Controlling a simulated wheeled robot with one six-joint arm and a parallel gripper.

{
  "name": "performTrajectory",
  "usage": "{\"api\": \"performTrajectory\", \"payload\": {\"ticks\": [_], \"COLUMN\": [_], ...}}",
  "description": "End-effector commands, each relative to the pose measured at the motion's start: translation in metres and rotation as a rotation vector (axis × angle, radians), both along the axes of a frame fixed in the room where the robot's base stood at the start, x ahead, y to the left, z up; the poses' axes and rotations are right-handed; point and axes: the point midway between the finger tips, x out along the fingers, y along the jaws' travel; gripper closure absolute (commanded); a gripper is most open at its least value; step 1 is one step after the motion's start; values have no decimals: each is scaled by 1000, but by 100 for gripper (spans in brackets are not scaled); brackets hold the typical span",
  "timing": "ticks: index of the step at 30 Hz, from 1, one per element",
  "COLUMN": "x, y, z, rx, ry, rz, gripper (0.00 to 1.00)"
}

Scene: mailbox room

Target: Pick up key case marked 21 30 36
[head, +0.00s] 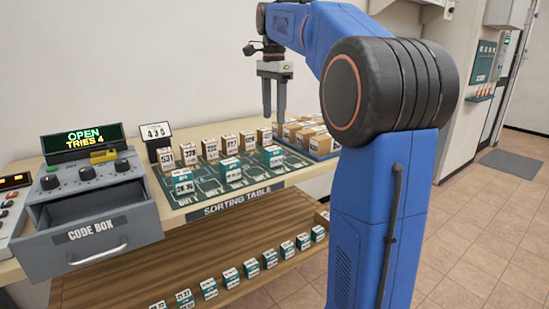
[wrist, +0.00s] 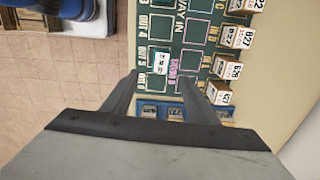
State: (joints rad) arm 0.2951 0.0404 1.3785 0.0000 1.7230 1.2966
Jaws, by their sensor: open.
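Three teal-and-white key cases stand on the sorting table (head: 237,210): a left one (head: 181,183), a middle one (head: 230,170) and a right one (head: 272,157). The left label seems to end in 36, but I cannot read any whole label surely. Several similar cases (head: 208,288) stand in a row on the lower shelf, also too small to read. My gripper (head: 274,116) is open and empty, pointing down above the back right of the table. In the wrist view, a white-topped case (wrist: 161,63) lies ahead of my open fingers (wrist: 158,76), apart from them.
Brown numbered boxes (head: 210,148) line the table's back. A blue tray (head: 322,152) with more boxes is at the right end. The grey code box (head: 92,222) has an open drawer; its display (head: 84,140) reads OPEN, TRIES 4. A small sign (head: 156,132) reads 435.

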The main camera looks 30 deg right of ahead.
Motion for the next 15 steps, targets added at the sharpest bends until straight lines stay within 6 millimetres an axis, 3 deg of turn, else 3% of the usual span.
{"api": "performTrajectory", "payload": {"ticks": [9, 15], "x": [-1, 0], "y": [0, 0], "z": [-56, -77], "rx": [1, 0], "ry": [2, 0], "rz": [1, 2], "gripper": [47, 47]}}
